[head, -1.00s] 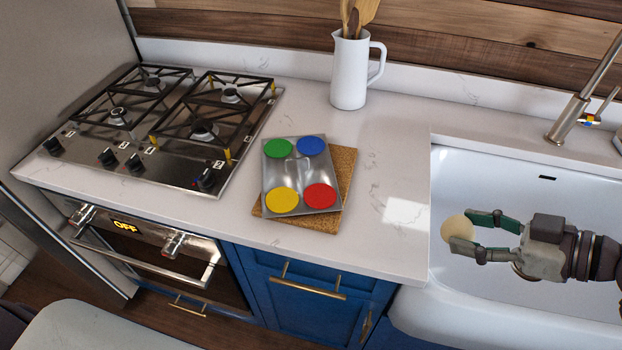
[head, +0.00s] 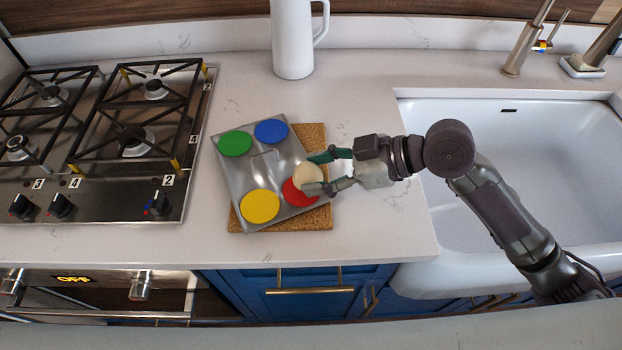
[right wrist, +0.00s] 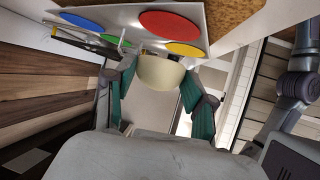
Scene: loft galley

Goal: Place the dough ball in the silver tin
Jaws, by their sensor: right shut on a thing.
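The cream dough ball (head: 308,174) is held between the fingers of my right gripper (head: 318,172), and it also shows in the right wrist view (right wrist: 161,71). The silver tin (head: 238,181) has green (head: 235,144), blue (head: 271,132), yellow (head: 260,206) and red (head: 297,192) discs at its corners. The ball is over or at the red disc, hiding part of it. I cannot tell whether it touches the tin. My left gripper is not in view.
The tin sits turned on a cork mat (head: 316,218) on the white counter (head: 375,215). A gas stove (head: 110,130) is at the left. A white jug (head: 292,40) stands behind. The sink (head: 520,140) is at the right, below my right arm.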

